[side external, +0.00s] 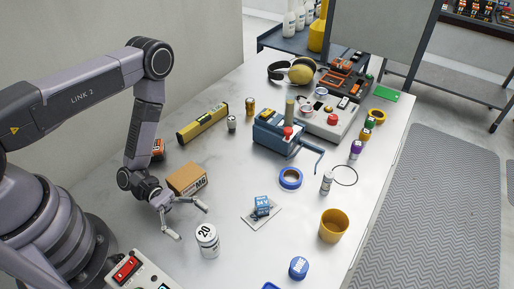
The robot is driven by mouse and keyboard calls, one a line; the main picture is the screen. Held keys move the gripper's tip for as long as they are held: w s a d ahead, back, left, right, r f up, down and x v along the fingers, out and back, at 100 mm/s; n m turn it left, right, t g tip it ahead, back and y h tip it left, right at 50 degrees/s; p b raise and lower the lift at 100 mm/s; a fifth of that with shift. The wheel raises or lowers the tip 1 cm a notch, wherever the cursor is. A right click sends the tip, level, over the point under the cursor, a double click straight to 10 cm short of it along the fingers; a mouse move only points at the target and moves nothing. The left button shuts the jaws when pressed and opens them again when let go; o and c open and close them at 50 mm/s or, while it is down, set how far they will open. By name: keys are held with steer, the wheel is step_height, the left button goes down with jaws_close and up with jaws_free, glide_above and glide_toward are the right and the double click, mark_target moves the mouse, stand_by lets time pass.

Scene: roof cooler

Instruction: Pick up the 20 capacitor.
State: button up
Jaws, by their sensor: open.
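The 20 capacitor (207,241) is a white cylinder with a round "20" label. It stands upright on the white table (245,185) at the lower left, near the front. My gripper (190,222) is open and empty, with its fingers spread just above and to the left of the capacitor. One fingertip reaches close to the capacitor's top; I cannot tell whether they touch.
A cardboard box (187,179) stands right behind my gripper. To the right are a small blue box (262,206) on a pad, blue tape (290,178), a yellow cup (334,226) and a blue-capped can (298,268). A control box (135,272) stands at the front left.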

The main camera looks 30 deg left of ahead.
mark_target(208, 237)
steer(key=shift+s+d+f, duration=0.1)
steer(key=shift+d, duration=1.3)
steer(key=shift+s+d+f, duration=0.1)
steer(key=shift+d, duration=1.25)
steer(key=c, duration=1.3)
